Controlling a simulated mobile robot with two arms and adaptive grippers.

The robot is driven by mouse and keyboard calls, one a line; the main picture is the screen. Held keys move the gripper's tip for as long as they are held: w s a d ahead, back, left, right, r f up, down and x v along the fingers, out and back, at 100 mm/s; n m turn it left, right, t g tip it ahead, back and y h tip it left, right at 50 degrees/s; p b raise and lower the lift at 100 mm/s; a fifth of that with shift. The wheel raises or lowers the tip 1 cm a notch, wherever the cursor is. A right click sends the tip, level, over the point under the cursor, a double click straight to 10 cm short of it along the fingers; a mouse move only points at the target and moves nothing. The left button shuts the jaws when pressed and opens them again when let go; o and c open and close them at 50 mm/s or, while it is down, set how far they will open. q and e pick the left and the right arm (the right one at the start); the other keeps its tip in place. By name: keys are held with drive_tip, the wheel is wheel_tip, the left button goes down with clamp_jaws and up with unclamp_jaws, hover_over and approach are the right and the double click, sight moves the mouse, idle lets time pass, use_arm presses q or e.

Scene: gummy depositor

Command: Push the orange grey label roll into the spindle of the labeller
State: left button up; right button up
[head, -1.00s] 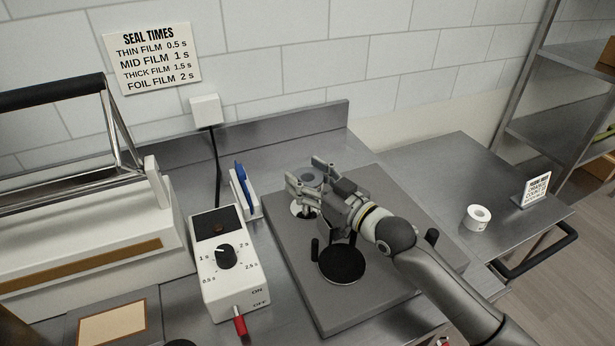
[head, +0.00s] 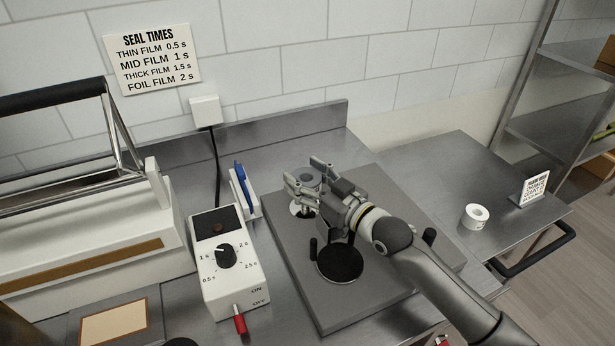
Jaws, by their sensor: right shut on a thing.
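The label roll (head: 309,174) shows as a grey ring with a dark centre; no orange is visible on it from here. My right gripper (head: 305,175) is shut on this roll, one finger on either side. The labeller (head: 355,303) is a flat grey plate with a black round disc (head: 341,264) near its front. A short upright post on a pale round base (head: 299,210) stands just under the roll and looks like the spindle. The gripper partly hides it, and I cannot tell whether the roll touches it. My left gripper is not in view.
A white control box (head: 229,262) with a dial and red switch stands left of the plate. A blue-and-white upright piece (head: 243,190) is behind it. A white roll (head: 475,216) and a small sign (head: 532,188) stand on the right table. A sealer (head: 90,235) fills the left.

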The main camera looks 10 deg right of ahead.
drive_tip(key=shift+a+f, duration=0.2)
drive_tip(key=shift+s+f, duration=0.1)
drive_tip(key=shift+f, duration=0.1)
idle(0.3)
drive_tip(key=shift+s+f, duration=0.1)
drive_tip(key=shift+f, duration=0.1)
drive_tip(key=shift+w+r+p, duration=0.25)
drive_tip(key=shift+r+p, duration=0.5)
drive_tip(key=shift+p, duration=0.05)
drive_tip(key=shift+r, duration=0.15)
drive_tip(key=shift+r, duration=0.3)
